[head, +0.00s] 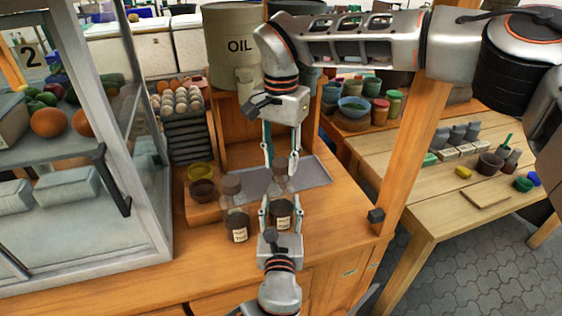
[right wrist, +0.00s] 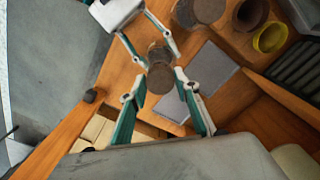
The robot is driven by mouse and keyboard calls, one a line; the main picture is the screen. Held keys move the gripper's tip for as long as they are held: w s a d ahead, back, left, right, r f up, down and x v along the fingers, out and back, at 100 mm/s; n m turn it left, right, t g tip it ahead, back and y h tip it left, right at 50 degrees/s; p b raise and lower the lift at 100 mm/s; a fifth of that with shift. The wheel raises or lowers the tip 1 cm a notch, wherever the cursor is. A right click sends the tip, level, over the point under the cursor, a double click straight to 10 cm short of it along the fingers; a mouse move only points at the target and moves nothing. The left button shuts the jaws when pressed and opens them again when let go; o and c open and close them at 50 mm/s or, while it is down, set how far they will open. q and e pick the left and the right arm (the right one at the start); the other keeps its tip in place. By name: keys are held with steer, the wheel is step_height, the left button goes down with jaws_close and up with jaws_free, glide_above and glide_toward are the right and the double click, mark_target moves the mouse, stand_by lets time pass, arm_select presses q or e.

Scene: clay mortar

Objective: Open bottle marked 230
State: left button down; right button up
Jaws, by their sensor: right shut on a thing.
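A dark glass bottle (head: 283,222) with a pale label stands on the wooden counter; the label is too small to read. A similar bottle (head: 237,225) with a brown stopper stands left of it. My right gripper (head: 281,170) points down from above and is shut on the first bottle's stopper (right wrist: 160,78). I cannot tell whether the stopper is seated or raised. My left gripper (head: 281,210) comes from the front edge, one finger on each side of that bottle's body. It also shows in the right wrist view (right wrist: 150,48); whether its fingers press the glass is unclear.
A grey tray (head: 316,172) lies behind the bottles. Yellow (head: 199,173) and brown (head: 202,192) bowls are at left. A glass case (head: 135,150) bounds the left side, and a wooden post (head: 413,140) rises at right. The counter front (head: 200,262) is clear.

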mark_target(281, 162)
steer(key=shift+r, duration=0.2)
steer(key=shift+r, duration=2)
arm_select(q)
steer(key=c, duration=1)
jaws_free()
